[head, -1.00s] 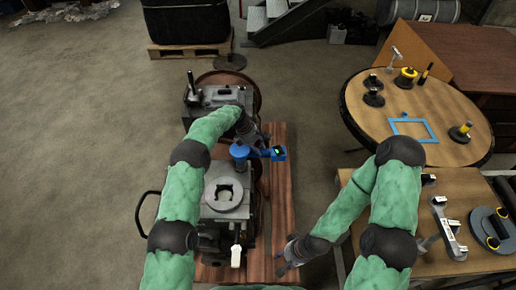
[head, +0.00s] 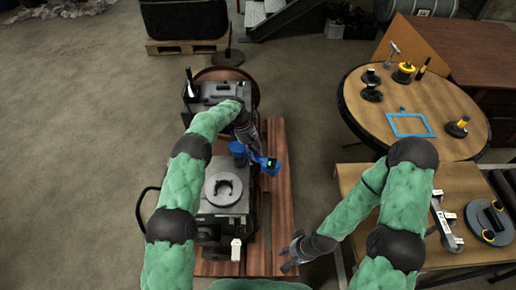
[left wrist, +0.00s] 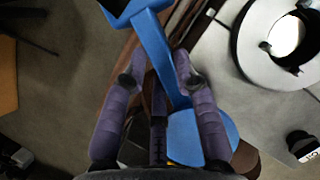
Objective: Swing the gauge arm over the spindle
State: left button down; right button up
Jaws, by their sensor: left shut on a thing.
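The blue gauge arm (head: 259,160) extends right from its round blue post (head: 237,148), its end with a small green display angled toward the front. The grey round spindle top (head: 223,188) is in front of the post; the gauge end is right of it, not over it. My left gripper (head: 262,158) is shut on the gauge arm. In the left wrist view the blue bar (left wrist: 160,55) passes between the fingers, and the spindle ring (left wrist: 285,38) is at upper right. My right gripper (head: 286,258) is open and empty, low over the red-brown boards.
The red-brown boards (head: 281,215) lie right of the machine. A round wooden table (head: 445,95) with small tools and a blue frame (head: 410,124) stands at right. A lower bench (head: 435,260) holds metal parts beside my right arm. Open floor lies at left.

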pick_arm(q)
jog(key=s+a+m+g+y, duration=0.2)
jog(key=s+a+m+y, duration=0.2)
jog(key=a+m, duration=0.5)
jog(key=shift+m+y+b, duration=0.45)
jog(key=shift+m+y, duration=0.25)
jog(key=shift+m, duration=2.7)
jog(key=shift+a, duration=0.15)
jog(key=c, duration=0.9)
grip_release()
jog(key=shift+c, duration=0.2)
jog(key=a+v, duration=0.1)
jog(key=v, duration=0.6)
jog(key=shift+d+r, duration=0.2)
jog(key=shift+d, duration=0.35)
